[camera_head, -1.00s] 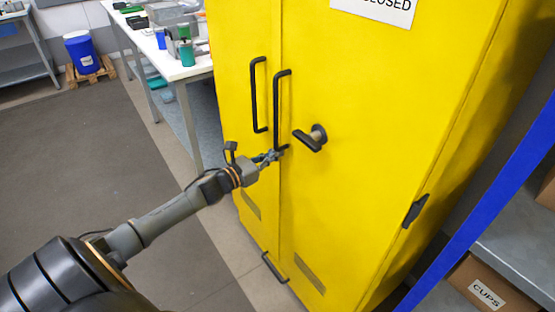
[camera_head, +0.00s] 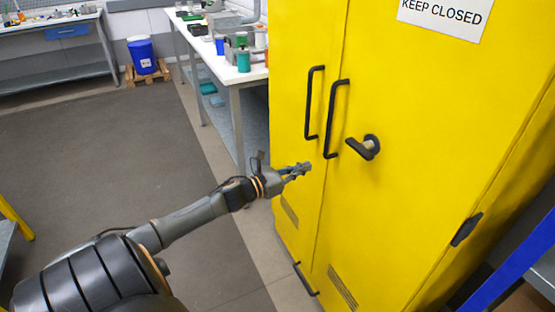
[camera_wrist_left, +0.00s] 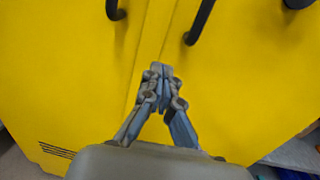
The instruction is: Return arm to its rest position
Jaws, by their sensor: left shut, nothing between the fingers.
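My left arm (camera_head: 190,218) reaches in from the lower left toward the yellow cabinet. My left gripper (camera_head: 304,167) is shut and empty, in front of the cabinet doors, just below and left of the two long black handles. In the left wrist view the fingertips (camera_wrist_left: 160,68) meet before the seam between the doors, with the lower ends of the handles above them. I cannot tell how wide the gap to the door is. My right gripper is not in view.
The yellow cabinet (camera_head: 400,195) is closed, with a black turn handle (camera_head: 364,147) on its right door. A white table (camera_head: 240,76) with small containers stands behind left. A blue drum (camera_head: 142,56) sits on a wooden pallet at the back. Grey floor (camera_head: 110,150) at left is clear.

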